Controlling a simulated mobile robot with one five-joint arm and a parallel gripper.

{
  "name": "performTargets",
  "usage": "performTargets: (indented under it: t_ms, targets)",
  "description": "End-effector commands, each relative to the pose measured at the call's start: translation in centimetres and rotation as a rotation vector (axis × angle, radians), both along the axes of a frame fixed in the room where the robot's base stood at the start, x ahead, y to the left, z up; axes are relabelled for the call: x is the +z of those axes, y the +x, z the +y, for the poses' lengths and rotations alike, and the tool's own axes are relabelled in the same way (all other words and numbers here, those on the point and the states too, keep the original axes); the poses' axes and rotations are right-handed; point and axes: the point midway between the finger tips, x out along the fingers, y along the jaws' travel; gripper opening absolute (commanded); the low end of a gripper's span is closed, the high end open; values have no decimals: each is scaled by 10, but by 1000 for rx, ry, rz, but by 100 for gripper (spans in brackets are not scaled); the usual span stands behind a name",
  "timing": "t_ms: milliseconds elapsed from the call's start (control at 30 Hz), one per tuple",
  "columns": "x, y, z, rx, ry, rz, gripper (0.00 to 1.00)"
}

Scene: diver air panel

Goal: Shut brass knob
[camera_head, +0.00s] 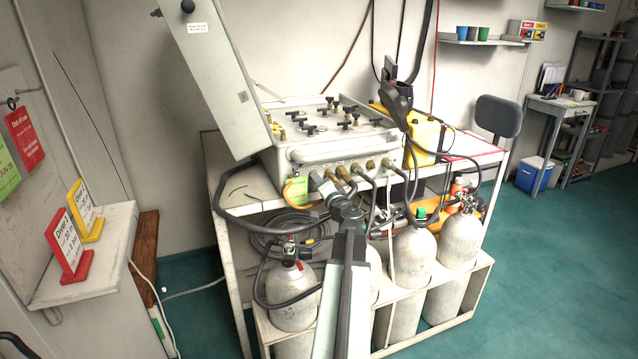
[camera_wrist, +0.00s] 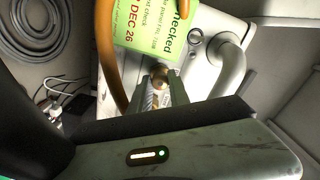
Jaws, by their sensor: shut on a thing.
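The brass knob (camera_wrist: 160,73) shows in the wrist view at the face of the grey air panel, just below a green "Checked" tag (camera_wrist: 148,28). My gripper (camera_wrist: 162,82) has one finger on each side of it and is shut on it. The fingers hide part of the knob. In the head view my gripper (camera_head: 325,183) reaches the left part of the panel's front (camera_head: 330,157), beside the green tag. The knob itself is hard to make out there. Its turn position cannot be told.
An orange hose (camera_wrist: 108,55) runs close to the left of my fingers, and a grey handle (camera_wrist: 232,68) stands to the right. Brass fittings with black hoses (camera_head: 371,166) line the panel's front. Grey cylinders (camera_head: 415,252) stand in a rack below.

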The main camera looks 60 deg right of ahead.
Motion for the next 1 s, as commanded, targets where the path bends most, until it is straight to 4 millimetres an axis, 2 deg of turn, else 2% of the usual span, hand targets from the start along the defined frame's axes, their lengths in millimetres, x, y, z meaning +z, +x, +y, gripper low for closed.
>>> performTargets:
  t_ms: [667, 700, 1000]
  targets:
    - [-1, 0, 0, -1, 44, -31, 0]
    - [-1, 0, 0, -1, 44, -31, 31]
    - [0, 0, 0, 0, 43, -32, 31]
